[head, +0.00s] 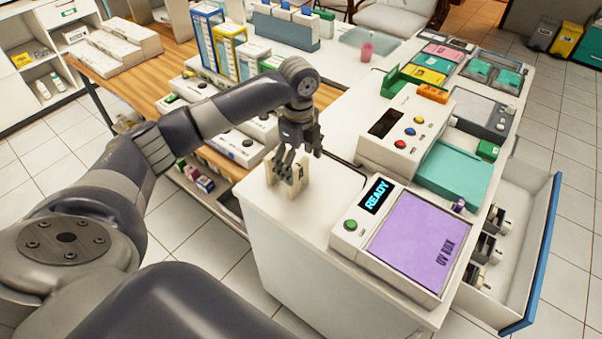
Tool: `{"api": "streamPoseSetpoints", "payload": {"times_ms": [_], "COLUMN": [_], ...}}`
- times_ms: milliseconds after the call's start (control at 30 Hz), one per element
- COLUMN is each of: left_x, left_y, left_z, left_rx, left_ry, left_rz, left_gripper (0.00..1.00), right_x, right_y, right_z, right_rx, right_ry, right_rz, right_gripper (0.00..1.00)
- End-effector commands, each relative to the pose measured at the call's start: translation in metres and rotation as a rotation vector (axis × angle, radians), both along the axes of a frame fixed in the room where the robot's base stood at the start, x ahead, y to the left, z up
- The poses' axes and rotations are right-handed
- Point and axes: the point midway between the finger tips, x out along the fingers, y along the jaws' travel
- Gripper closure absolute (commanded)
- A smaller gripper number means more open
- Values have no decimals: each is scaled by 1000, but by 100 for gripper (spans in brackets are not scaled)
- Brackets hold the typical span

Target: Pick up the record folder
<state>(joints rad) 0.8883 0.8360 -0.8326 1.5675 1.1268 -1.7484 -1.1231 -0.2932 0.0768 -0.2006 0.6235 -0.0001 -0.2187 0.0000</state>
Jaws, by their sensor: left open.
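My left gripper (291,155) is open and points down at the near left corner of the white cabinet top (325,195). Its fingers are just above or around a small beige upright piece (287,181); I cannot tell whether they touch it. I cannot tell for sure which thing is the record folder. Upright blue-and-yellow folder-like boxes (228,52) stand on the wooden bench at the back. A flat teal piece (455,172) lies beside the device on the right. My right gripper is not in view.
A UV box (415,240) with a purple lid and a READY display stands right of my left gripper. Behind it is a white device (405,130) with coloured buttons. An open drawer (525,235) juts out at the right. White devices line the wooden bench (165,75).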

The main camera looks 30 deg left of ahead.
Motion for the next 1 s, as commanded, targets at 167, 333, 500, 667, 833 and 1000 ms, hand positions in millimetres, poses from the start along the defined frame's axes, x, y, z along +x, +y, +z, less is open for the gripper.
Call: {"api": "streamPoseSetpoints", "payload": {"times_ms": [167,333,500,667,833,1000], "left_x": [0,-4,-5,-5,-5,-5], "left_y": [0,-1,-1,-1,-1,-1], "left_z": [-17,-33,-59,-70,-71,-71], "left_rx": [0,0,0,0,0,0], "left_ry": [-1,3,1,-2,-2,-2], "left_rz": [-1,-2,0,-1,-2,-2], "left_gripper": [15,15,15,15,15,47], "right_x": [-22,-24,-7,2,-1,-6], "right_y": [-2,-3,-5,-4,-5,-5], "right_z": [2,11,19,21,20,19], "right_rx": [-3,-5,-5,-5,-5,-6], "right_ry": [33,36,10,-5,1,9], "right_rz": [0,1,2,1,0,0], "right_gripper": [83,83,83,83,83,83]}}
